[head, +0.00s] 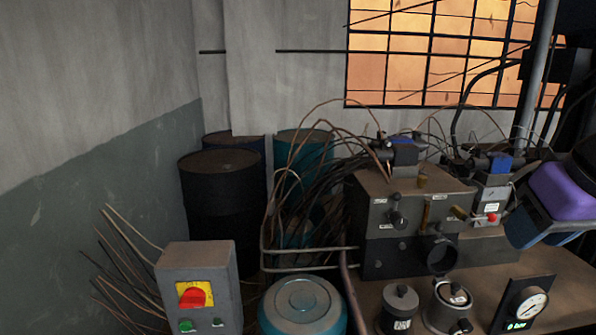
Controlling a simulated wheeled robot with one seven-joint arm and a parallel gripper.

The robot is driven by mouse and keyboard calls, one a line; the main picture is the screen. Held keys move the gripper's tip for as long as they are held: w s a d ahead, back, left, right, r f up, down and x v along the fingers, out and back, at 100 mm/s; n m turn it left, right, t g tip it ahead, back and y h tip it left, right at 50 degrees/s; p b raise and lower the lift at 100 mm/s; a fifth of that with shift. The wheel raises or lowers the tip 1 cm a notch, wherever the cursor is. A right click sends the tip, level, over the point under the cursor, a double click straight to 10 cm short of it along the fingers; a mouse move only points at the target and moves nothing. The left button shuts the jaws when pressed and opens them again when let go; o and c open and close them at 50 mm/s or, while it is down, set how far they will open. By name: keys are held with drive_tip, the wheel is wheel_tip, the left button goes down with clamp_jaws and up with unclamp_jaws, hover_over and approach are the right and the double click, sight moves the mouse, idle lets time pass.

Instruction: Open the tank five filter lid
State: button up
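No label reading tank five can be made out, so I cannot tell which part is its filter lid. A round teal lid-like top (302,303) shows at the bottom middle, cut off by the frame edge. A purple and dark part at the right edge looks like my arm. My gripper's fingers are not in view.
A machine block (415,215) with knobs and cables sits on the brown bench (568,282). A pressure gauge (528,303) stands at the front right. A grey switch box (200,285) with a red knob is at the lower left. Drums (222,200) stand behind, near loose wires.

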drive_tip(key=w+d, duration=0.3)
drive_tip(key=w, duration=1)
drive_tip(key=m+h, duration=0.1)
drive_tip(key=m, duration=0.1)
hover_over(441, 227)
drive_tip(key=s, duration=0.4)
wheel_tip(441, 227, down, 21)
drive_tip(key=shift+g, duration=0.4)
drive_tip(key=x, duration=1.1)
drive_tip(key=shift+w+a+r, duration=0.1)
drive_tip(key=shift+w+a, duration=0.15)
drive_tip(key=shift+a, duration=0.05)
